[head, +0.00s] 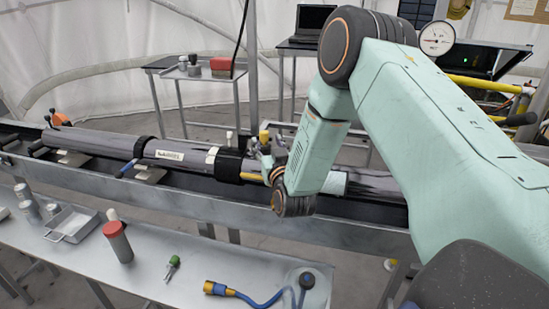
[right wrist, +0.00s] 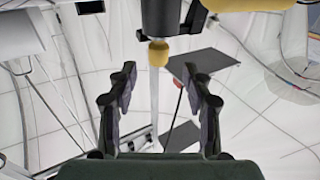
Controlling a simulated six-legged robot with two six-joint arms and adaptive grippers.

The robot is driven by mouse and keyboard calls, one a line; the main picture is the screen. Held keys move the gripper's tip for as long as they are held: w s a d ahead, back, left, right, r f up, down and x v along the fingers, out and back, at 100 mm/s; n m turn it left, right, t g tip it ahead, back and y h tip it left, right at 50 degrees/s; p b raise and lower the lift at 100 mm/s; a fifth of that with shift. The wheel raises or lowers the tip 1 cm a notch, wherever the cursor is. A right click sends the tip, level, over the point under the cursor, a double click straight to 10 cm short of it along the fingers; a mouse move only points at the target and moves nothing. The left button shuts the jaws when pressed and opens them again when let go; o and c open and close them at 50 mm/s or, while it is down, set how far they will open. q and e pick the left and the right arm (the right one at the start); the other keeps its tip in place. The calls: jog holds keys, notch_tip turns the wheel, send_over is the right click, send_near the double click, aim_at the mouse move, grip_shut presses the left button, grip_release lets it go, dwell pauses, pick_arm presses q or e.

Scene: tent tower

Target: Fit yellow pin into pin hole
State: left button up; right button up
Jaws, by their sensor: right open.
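My right gripper (head: 268,152) is at the long grey tube assembly (head: 108,143), near its black collar, and is partly hidden by my wrist. In the right wrist view its two fingers (right wrist: 160,72) are spread apart with nothing between them. A small yellow piece (right wrist: 158,52), which may be the yellow pin, shows beyond the fingertips, below a dark cylinder (right wrist: 170,15). In the head view a yellow top (head: 264,134) stands by the gripper. I cannot make out the pin hole. My left gripper is out of view.
A bench (head: 150,285) in front holds a metal tray (head: 72,224), a red-topped cylinder (head: 118,242), a green-handled tool (head: 174,264) and a blue cable with a yellow connector (head: 215,288). A side table (head: 208,75) with a red box (head: 228,67) stands behind the tube.

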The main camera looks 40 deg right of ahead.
jog(key=v, duration=0.8)
jog(key=shift+s, duration=0.35)
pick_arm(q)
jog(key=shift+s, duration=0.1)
pick_arm(e)
jog(key=shift+a, duration=0.1)
